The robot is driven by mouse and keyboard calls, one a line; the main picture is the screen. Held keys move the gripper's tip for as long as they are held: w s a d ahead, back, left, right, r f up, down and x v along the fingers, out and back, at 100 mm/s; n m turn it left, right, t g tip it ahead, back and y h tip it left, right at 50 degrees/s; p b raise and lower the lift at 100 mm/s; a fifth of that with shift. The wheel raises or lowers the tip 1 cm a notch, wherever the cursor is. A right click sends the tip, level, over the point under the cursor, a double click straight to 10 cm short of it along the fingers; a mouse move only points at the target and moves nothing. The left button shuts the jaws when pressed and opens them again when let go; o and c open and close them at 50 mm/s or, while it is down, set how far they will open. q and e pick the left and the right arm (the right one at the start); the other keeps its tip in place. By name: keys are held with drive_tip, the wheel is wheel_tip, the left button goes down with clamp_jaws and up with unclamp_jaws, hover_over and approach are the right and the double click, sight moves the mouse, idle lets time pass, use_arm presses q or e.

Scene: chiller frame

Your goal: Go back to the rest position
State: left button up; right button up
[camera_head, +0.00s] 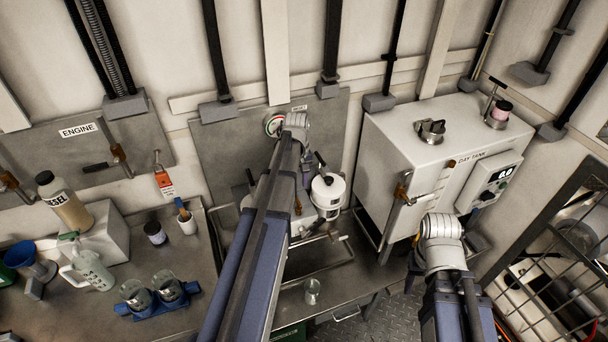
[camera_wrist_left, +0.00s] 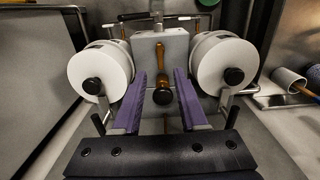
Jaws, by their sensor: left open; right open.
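My left arm (camera_head: 255,240) reaches up the middle of the head view to its silver wrist joint (camera_head: 297,124), in front of the grey wall panel. Its gripper is mostly hidden by the arm there. In the left wrist view my left gripper (camera_wrist_left: 161,78) is open, its two purple fingers apart. A brass lever with a dark knob (camera_wrist_left: 163,97) shows between the fingers, with gaps on both sides. My right arm (camera_head: 452,305) comes in from the bottom right. Its wrist joint (camera_head: 441,232) is in front of the day tank's lower edge, and its gripper is hidden.
Two white filter bowls (camera_wrist_left: 224,72) flank the left fingers closely; one white bowl (camera_head: 328,190) shows beside the left arm. The day tank (camera_head: 390,145) stands right, a wire-fronted rack (camera_head: 540,265) far right. Bottles and a blue cup holder (camera_head: 160,305) crowd the left bench. A metal cup (camera_head: 312,290) stands nearby.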

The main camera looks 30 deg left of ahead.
use_arm(q)
drive_tip(key=s+d+f+m+b, duration=0.1)
drive_tip(key=s+d+m, duration=0.3)
drive_tip(key=d, duration=0.6)
drive_tip(key=s+d+f+m+b, duration=0.1)
drive_tip(key=s+d+m, duration=0.4)
drive_tip(key=d, duration=0.5)
drive_tip(key=s+d+f+m+y+b, duration=0.1)
drive_tip(key=s+d+m, duration=0.3)
drive_tip(key=s+d, duration=0.3)
drive_tip(key=d, duration=0.3)
drive_tip(key=shift+s+d+f+m+b, duration=0.3)
drive_tip(key=shift+s+d+m+b, duration=0.05)
drive_tip(key=shift+s+m, duration=0.05)
